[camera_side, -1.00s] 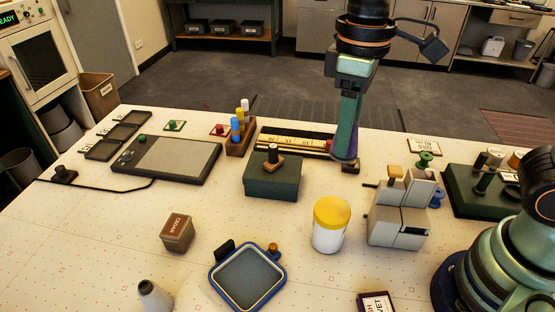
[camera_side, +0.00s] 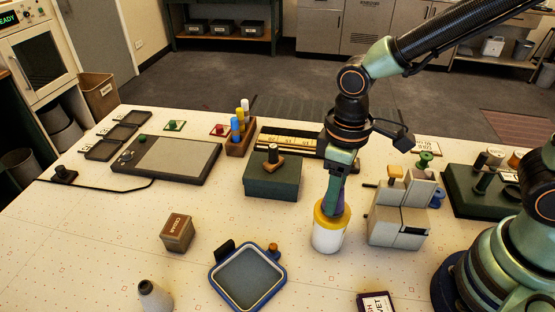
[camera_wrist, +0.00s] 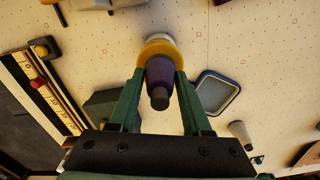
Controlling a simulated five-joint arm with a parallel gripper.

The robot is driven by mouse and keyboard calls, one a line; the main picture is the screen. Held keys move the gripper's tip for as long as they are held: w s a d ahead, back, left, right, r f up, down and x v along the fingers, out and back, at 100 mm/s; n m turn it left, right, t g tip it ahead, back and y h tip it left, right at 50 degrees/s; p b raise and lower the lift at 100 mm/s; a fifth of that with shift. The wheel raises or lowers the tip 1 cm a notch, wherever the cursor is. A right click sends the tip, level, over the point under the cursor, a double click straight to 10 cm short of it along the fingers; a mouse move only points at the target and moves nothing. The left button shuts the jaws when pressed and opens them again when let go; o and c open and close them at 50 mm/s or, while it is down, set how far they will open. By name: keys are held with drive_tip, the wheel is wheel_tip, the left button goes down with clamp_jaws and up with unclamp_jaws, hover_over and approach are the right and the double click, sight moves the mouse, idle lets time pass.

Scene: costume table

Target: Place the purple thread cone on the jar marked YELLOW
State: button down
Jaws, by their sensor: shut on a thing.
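A white jar (camera_side: 328,239) with a yellow lid (camera_side: 320,219) stands upright on the table, right of centre in the side view. No lettering on it is readable. My gripper (camera_side: 333,203) points down over the lid. It is shut on the purple thread cone (camera_wrist: 158,72), which sits between both fingers in the wrist view, in front of the yellow lid (camera_wrist: 176,52). The cone's lower end is at or just above the lid; I cannot tell if they touch. In the side view the fingers hide most of the cone.
A grey stepped block (camera_side: 399,213) stands close right of the jar. A green box (camera_side: 270,180) is behind left, a blue-rimmed tray (camera_side: 278,286) front left.

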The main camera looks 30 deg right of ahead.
drive_tip(key=shift+f, duration=0.15)
drive_tip(key=shift+c, duration=1.7)
unclamp_jaws()
wheel_tip(320, 180, up, 12)
drive_tip(key=shift+d+r, duration=0.2)
drive_tip(key=shift+d, duration=0.05)
drive_tip(key=w+d+m+t, duration=0.1)
drive_tip(key=d+m+t, duration=0.4)
drive_tip(key=d, duration=0.8)
drive_tip(key=shift+d+r+m+t, duration=0.15)
drive_tip(key=shift+r+m+t, duration=0.15)
drive_tip(key=shift+r+m, duration=0.15)
drive_tip(key=shift+w, duration=0.1)
